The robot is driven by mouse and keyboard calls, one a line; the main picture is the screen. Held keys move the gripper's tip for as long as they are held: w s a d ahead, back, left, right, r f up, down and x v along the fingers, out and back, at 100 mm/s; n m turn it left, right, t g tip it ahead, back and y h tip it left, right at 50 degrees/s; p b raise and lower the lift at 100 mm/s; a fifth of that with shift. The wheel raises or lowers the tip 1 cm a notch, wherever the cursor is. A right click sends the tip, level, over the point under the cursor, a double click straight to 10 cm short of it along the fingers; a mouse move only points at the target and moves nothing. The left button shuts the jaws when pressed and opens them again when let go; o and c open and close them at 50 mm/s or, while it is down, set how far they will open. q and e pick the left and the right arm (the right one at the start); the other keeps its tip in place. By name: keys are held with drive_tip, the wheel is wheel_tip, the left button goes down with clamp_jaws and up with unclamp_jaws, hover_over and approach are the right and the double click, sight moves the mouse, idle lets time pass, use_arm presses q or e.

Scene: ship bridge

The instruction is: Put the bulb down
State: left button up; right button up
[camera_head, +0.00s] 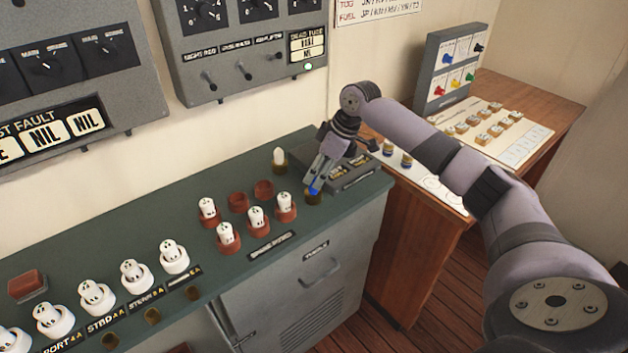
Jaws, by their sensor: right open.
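My right gripper (316,184) reaches down over the right end of the green counter (215,188). Its jaws are open, just above a small brass cup (313,198). Something blue shows at the fingertips; I cannot tell whether it is a blue bulb or part of the fingers. A white rounded bulb (279,155) stands upright in a brass holder behind and left of the gripper, apart from it. My left gripper is not in view.
Several white capped pieces (227,232) stand in red holders; two red holders (238,201) look empty. Larger white pieces (133,273) line the counter's left. A dark labelled box (352,171) is beside the gripper. A wooden desk (515,95) holds a panel of coloured pegs (452,65).

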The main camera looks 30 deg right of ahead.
drive_tip(key=b+v, duration=0.1)
drive_tip(key=v, duration=0.7)
drive_tip(key=shift+r, duration=0.2)
drive_tip(key=shift+s, duration=0.15)
